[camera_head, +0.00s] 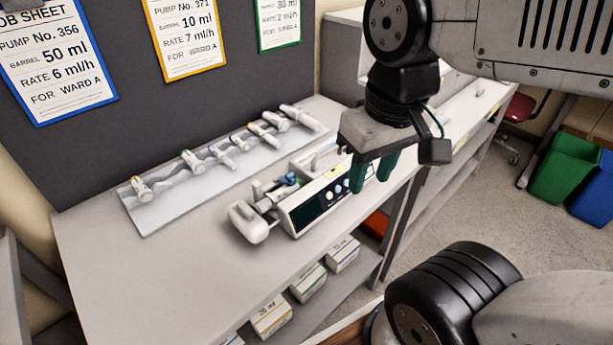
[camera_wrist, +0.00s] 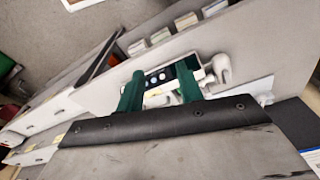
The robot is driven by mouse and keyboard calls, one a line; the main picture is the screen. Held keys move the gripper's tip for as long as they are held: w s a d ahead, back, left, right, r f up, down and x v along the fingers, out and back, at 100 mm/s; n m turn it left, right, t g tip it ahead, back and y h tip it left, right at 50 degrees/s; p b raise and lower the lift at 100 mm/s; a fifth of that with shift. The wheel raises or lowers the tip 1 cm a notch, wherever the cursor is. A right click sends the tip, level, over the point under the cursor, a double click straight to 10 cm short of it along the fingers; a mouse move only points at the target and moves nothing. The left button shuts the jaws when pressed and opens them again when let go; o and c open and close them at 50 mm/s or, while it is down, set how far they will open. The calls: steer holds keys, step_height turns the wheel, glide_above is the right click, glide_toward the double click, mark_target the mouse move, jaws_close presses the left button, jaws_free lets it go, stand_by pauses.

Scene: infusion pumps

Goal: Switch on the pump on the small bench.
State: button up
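A white infusion pump (camera_head: 322,207) stands on the grey bench (camera_head: 150,275), near its front edge. Its front has a dark, blank-looking screen and several pale round buttons; a blue part and a white clamp-like end show at its left. My gripper (camera_head: 373,182) is above and in front of the pump's right end, its two green fingers pointing down and apart, with nothing between them. The right end of the pump is partly hidden behind the fingers. In the wrist view the pump (camera_wrist: 183,70) shows beyond and between the spread fingers (camera_wrist: 160,92). I cannot tell any contact.
A tray (camera_head: 150,222) with several syringes lies along the back of the bench. Job sheets (camera_head: 73,60) hang on the dark board. Boxes (camera_head: 308,282) stand on the shelf below. Green (camera_head: 563,168) and blue (camera_head: 596,195) bins stand on the floor at right. The bench's front left is clear.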

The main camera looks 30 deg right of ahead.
stand_by(0.3)
jaws_close()
stand_by(1.6)
